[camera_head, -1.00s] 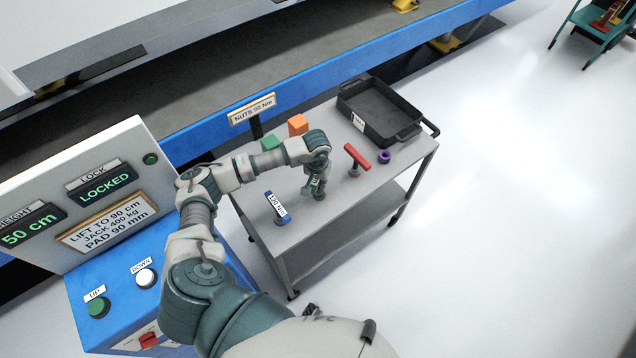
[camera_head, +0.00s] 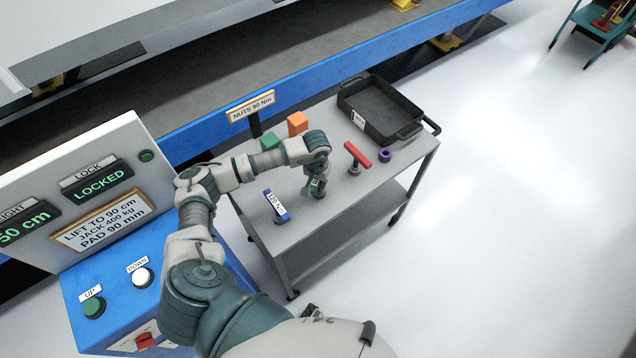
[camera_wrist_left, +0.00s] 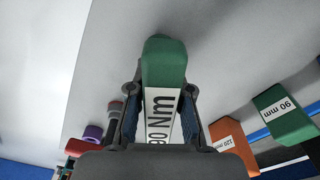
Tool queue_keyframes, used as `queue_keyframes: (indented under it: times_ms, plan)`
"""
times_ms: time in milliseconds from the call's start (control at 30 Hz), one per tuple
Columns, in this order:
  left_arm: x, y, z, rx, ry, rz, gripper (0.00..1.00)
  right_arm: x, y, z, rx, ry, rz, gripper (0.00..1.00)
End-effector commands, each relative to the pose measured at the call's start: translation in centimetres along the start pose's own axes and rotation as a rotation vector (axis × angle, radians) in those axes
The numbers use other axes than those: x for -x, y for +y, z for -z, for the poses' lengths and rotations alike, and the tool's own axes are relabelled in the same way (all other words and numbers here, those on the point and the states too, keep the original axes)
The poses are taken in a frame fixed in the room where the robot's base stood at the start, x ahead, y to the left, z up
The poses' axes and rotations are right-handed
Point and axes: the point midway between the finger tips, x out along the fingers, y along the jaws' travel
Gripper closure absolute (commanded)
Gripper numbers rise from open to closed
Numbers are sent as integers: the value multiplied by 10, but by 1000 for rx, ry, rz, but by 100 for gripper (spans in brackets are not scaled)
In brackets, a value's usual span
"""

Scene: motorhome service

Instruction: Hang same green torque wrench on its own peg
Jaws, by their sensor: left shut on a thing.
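My left gripper (camera_head: 317,187) is low over the grey cart's top in the head view. In the left wrist view the gripper (camera_wrist_left: 160,97) is shut on the green torque wrench (camera_wrist_left: 164,62), whose white label reads "90 Nm". The wrench's green end sticks out past the fingers, and the rest is hidden by the gripper. In the head view the hand largely covers the wrench, and I cannot tell whether it touches the cart. No peg can be made out. My right gripper is not in view.
The cart (camera_head: 330,220) also bears a red-handled tool (camera_head: 358,153), a purple ring (camera_head: 385,155), a black tray (camera_head: 383,117), and orange (camera_head: 298,122) and green (camera_head: 270,140) blocks. A sign (camera_head: 251,106) reads "NUTS 90 Nm". A control box (camera_head: 110,290) stands left.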

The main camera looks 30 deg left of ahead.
Motion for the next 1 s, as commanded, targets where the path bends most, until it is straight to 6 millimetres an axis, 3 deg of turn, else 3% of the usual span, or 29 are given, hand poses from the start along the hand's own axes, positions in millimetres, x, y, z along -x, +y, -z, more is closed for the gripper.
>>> queue_keyframes:
  times_ms: [333, 367, 467, 767, 1000]
  plan:
    - [-11, 0, 0, 0, 1, 0, 100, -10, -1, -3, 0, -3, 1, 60]
    - [-10, 0, 0, 0, 1, -1, 73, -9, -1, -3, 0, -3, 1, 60]
    - [-9, 0, 0, 0, 2, -1, 52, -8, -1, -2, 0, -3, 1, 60]
    - [-8, 0, 0, 0, 0, 0, 52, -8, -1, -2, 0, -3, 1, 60]
    - [26, -1, 1, 0, 3, -1, 52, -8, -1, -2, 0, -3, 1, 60]
